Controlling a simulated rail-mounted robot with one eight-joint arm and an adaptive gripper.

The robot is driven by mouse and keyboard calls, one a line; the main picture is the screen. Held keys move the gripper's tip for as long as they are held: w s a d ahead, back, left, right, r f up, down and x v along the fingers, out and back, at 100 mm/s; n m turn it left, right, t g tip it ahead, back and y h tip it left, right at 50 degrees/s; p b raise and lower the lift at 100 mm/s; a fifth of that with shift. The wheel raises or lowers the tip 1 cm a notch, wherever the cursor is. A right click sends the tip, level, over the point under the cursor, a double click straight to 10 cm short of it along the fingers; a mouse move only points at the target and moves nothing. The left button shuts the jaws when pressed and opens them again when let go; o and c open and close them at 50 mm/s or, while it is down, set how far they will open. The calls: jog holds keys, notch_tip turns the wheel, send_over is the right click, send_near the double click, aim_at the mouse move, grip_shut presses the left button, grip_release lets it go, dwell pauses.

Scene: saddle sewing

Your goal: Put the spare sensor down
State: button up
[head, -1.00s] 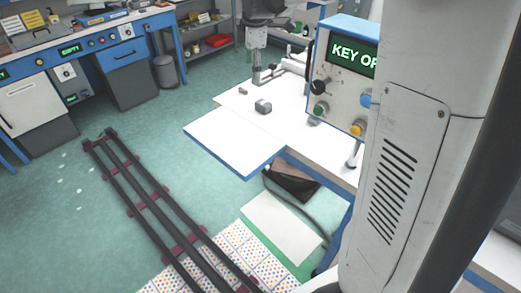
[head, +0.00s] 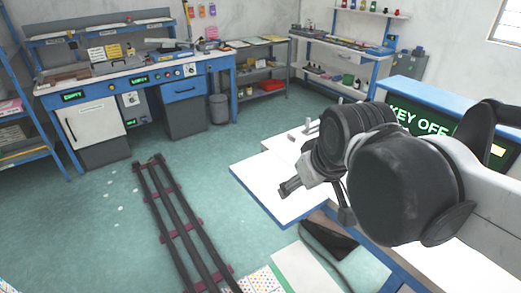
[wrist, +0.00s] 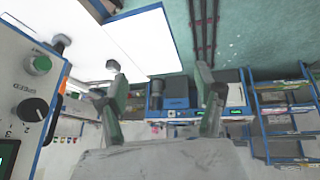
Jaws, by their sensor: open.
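My gripper (head: 290,186) is over the white table (head: 252,178) in the head view, at the end of my dark arm. In the wrist view my gripper (wrist: 160,70) has its two fingers wide apart, with nothing held between them. Past the fingers I see the table's corner, the floor and a far bench. A small dark grey rounded piece (wrist: 60,42) shows by the white table in the wrist view; I cannot tell whether it is the spare sensor. In the head view my arm covers much of the tabletop, and no sensor can be made out.
A control box (head: 420,118) reading "KEY OFF" stands at the right; its knobs (wrist: 36,108) are close at left in the wrist view. Dark rails (head: 180,220) lie on the floor. A blue bench (head: 185,90) is at the back. Open floor lies left of the table.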

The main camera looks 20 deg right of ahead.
jog(key=shift+s+a+f+m+t, duration=0.2)
jog(key=shift+s+a+f+m, duration=0.1)
jog(key=shift+s+f+m, duration=0.5)
jog(key=shift+s+a+f+m+t, duration=0.25)
jog(key=shift+s+f, duration=0.3)
jog(key=shift+s, duration=0.55)
